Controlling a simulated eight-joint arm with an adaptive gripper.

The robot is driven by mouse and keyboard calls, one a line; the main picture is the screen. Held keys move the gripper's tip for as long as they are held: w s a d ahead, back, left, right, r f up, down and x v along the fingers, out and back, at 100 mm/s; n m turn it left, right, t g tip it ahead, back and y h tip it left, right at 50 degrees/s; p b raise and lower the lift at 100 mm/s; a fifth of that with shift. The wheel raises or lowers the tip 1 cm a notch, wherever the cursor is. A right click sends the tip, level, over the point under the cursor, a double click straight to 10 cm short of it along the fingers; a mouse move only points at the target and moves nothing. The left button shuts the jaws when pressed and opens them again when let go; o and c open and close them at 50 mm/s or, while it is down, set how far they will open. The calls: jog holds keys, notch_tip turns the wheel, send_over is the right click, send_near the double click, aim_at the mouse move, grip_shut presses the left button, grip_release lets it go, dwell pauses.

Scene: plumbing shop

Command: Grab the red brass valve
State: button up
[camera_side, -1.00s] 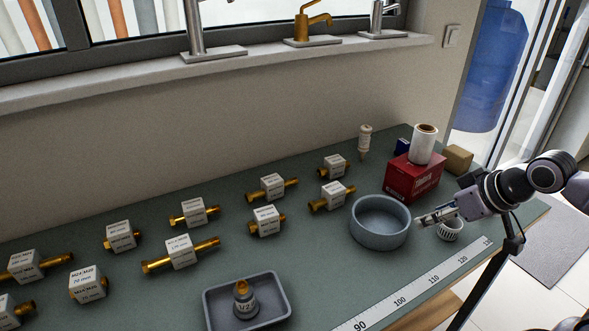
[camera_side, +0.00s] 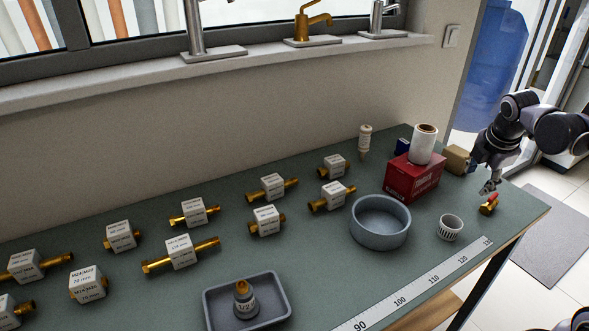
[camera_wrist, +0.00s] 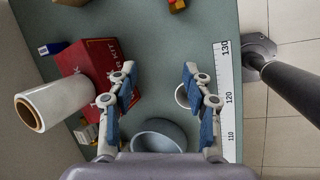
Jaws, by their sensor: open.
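The red brass valve (camera_side: 489,205), a small brass piece with red on it, lies near the table's right end in the side view. In the wrist view the valve (camera_wrist: 177,5) is at the top edge, partly cut off, beyond my fingertips. My gripper (camera_side: 490,186) is just above and behind the valve in the side view, pointing down. In the wrist view my gripper (camera_wrist: 160,72) has its two fingers spread wide with nothing between them. I cannot tell the exact height above the valve.
A red box (camera_side: 412,177) bearing a white roll (camera_side: 424,145), a tan block (camera_side: 458,158), a grey bowl (camera_side: 380,236) and a white slotted cup (camera_side: 449,228) stand left of the valve. A ruler strip (camera_side: 420,285) runs along the front edge. Table around the valve is clear.

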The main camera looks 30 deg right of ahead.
aim_at(493, 196)
jog(key=s+d+f+n+g, duration=0.1)
jog(key=d+f+n+g, duration=0.1)
jog(key=d+n, duration=0.45)
jog(key=shift+m+h, duration=0.3)
jog(key=shift+m, duration=0.45)
jog(key=shift+d+r+x, duration=0.1)
jog(key=shift+d+x, duration=0.1)
jog(key=shift+x, duration=1.6)
jog(key=shift+d+r+x, duration=0.1)
jog(key=shift+d+x, duration=0.05)
jog(key=shift+x, duration=1.6)
jog(key=shift+d+x, duration=0.2)
jog(key=shift+x, duration=1.6)
jog(key=shift+s, duration=0.1)
grip_shut()
